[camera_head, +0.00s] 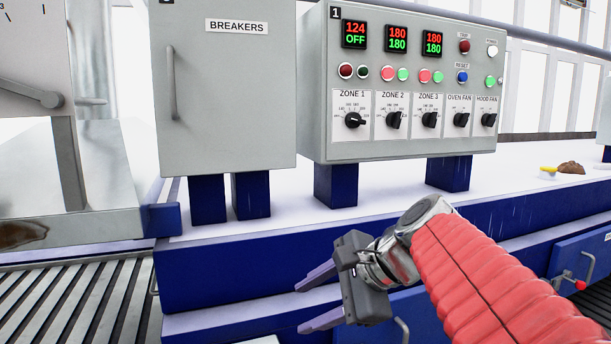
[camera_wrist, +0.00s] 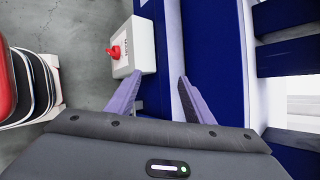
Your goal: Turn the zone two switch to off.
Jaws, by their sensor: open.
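The zone two switch (camera_head: 394,120) is a black rotary knob on the grey control panel (camera_head: 330,90), under the label ZONE 2. Its pointer looks tilted towards the upper right; the exact setting is too small to read. The zone two display (camera_head: 397,39) above it reads 180 over 180. My gripper (camera_head: 320,297) is open and empty, low in front of the blue bench and well below the panel, its fingers pointing left. In the wrist view the two purple fingers (camera_wrist: 153,98) are apart with nothing between them. The switch is not in the wrist view.
Other knobs flank the switch: zone one (camera_head: 354,120) and zone three (camera_head: 430,119). A breakers cabinet (camera_head: 225,90) stands left of the panel. The wrist view shows a box with a red button (camera_wrist: 116,51) near the fingers. The blue bench (camera_head: 240,270) has drawers.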

